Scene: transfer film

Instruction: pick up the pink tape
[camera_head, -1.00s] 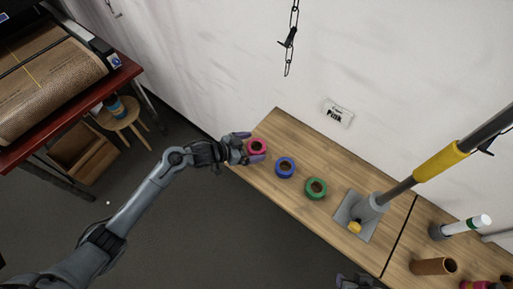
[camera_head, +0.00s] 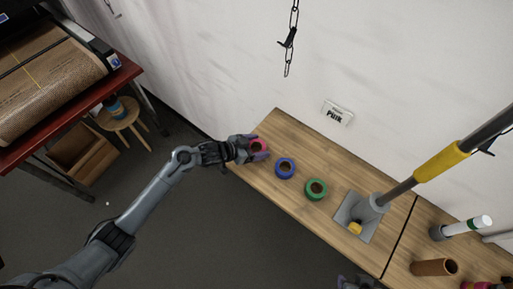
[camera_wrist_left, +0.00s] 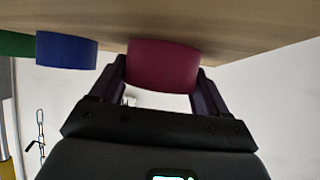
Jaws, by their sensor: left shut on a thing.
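The pink tape roll (camera_head: 260,145) is at the far left end of the wooden table, with its side against the fingers of my left gripper (camera_head: 252,149). In the left wrist view, the fingers are on both sides of the pink tape (camera_wrist_left: 163,66), shut on it. The roll appears at the tabletop; I cannot tell whether it is lifted. Part of it is hidden by the gripper in the head view. A grey piece of my right arm (camera_head: 355,282) shows at the bottom edge; its jaws cannot be made out.
A blue tape roll (camera_head: 285,177) and a green tape roll (camera_head: 316,197) lie along the wooden table (camera_head: 270,190). A grey stand base (camera_head: 345,222) with a pole is farther right. A brown tube (camera_head: 434,267) lies beyond it.

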